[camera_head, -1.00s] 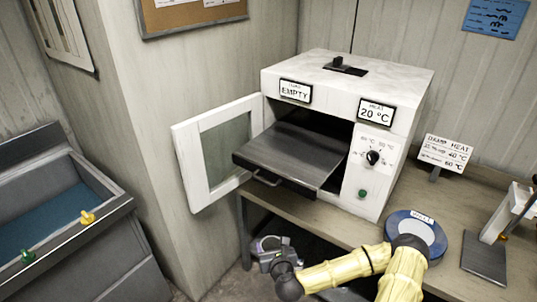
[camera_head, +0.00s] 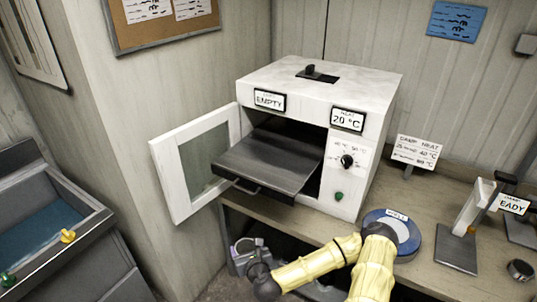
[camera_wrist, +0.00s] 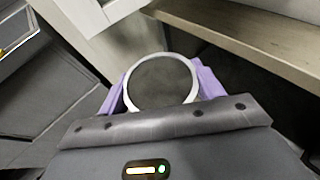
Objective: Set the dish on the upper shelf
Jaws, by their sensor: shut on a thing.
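A round dish (camera_wrist: 162,82) with a pale rim and a dark, flat inside sits between the purple fingers of my gripper (camera_wrist: 160,88). My gripper is shut on it. In the head view my gripper (camera_head: 246,250) is low, in front of and below the bench edge, left of my yellow arm; the dish is hard to make out there. A dark grey shelf (camera_head: 268,163) is pulled out of the white oven (camera_head: 318,92), above my gripper, with a wire handle at its front. Its top is bare. I cannot tell whether another shelf is inside.
The oven's door (camera_head: 196,165) stands open to the left. A blue round thing (camera_head: 412,242) lies on the bench (camera_head: 300,218) to the right, beside a stand (camera_head: 457,250). A grey bin (camera_head: 60,225) stands at far left. The oven's signs read "EMPTY" and "20 °C".

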